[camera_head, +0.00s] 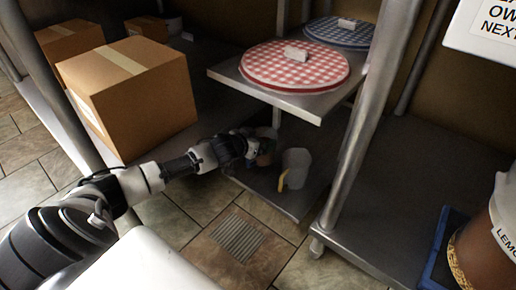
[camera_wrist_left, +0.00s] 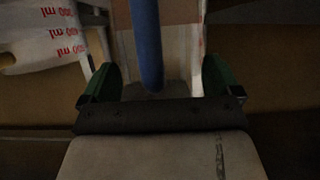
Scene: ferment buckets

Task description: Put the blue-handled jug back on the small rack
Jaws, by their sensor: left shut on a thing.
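My left gripper (camera_head: 252,148) reaches in from the left, over the low shelf of the small rack (camera_head: 300,204). It is shut on the blue-handled jug (camera_head: 266,157), which is partly hidden behind the gripper. In the left wrist view the blue handle (camera_wrist_left: 147,45) stands between the green fingers, with the jug's clear wall and red marks behind it. I cannot tell whether the jug's base touches the shelf. A grey jug with a yellow handle (camera_head: 296,166) stands on the low shelf just right of it. My right gripper is not in view.
An upper shelf (camera_head: 228,72) with a red checked lid (camera_head: 294,66) and a blue checked lid (camera_head: 340,33) overhangs the jugs. A metal post (camera_head: 364,118) stands to the right. Cardboard boxes (camera_head: 144,103) are at left. A floor drain (camera_head: 237,236) lies in front.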

